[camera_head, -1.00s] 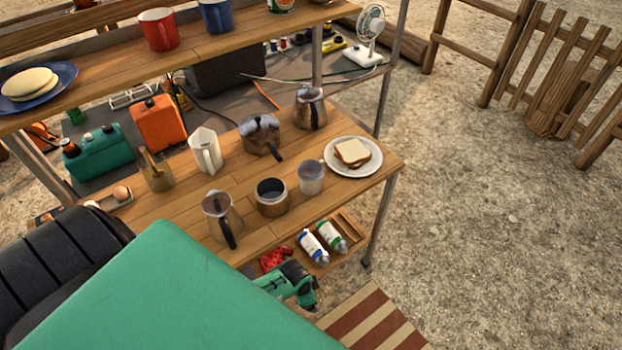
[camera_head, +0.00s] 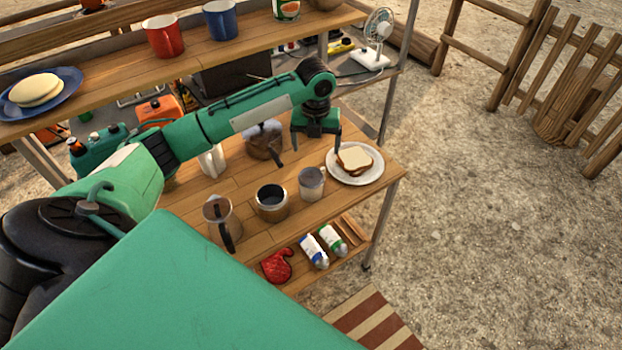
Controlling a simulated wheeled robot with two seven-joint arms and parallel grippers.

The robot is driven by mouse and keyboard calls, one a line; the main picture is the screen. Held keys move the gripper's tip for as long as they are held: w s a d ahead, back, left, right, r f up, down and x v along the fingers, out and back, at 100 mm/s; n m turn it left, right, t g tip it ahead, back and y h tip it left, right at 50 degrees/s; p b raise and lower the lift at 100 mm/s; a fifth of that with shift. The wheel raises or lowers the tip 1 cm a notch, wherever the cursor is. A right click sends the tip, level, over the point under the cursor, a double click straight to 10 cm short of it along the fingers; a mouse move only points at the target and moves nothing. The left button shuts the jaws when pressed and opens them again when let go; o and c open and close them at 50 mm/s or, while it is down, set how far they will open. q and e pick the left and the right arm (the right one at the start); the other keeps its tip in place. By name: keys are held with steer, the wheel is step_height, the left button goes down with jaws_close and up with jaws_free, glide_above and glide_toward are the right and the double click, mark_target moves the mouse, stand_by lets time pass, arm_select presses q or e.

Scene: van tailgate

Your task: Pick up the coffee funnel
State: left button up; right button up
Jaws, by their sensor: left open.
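A small grey metal cup-like piece (camera_head: 311,183) stands on the wooden table near the plate; it looks like the coffee funnel, though its shape is too small to be sure. My left gripper (camera_head: 316,147) is open and empty, pointing down above and slightly behind this piece, apart from it. A metal pot base (camera_head: 271,202) stands to its left, and a jug-like pot part with a dark handle (camera_head: 219,222) stands farther left. My right gripper is not in view.
A white plate with a sandwich (camera_head: 355,178) is close right of the gripper. A metal pot (camera_head: 264,140) and a white jug stand behind, partly hidden by my arm. The upper shelf (camera_head: 262,45) holds mugs. Bottles and a red mitt (camera_head: 277,266) lie on the lower shelf.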

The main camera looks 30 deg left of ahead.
arm_select(q)
steer(key=a+r+m, duration=0.1)
steer(key=r, duration=0.1)
steer(key=p, duration=0.2)
glide_above(311, 180)
step_height(311, 180, down, 8)
steer(key=shift+w+f, duration=0.15)
step_height(311, 180, down, 5)
steer(key=p, duration=0.2)
steer(key=shift+r+p, duration=0.2)
steer(key=shift+p, duration=0.1)
steer(key=shift+f, duration=0.4)
steer(key=c, duration=1.1)
steer(key=shift+o, duration=0.2)
steer(key=shift+r, duration=0.1)
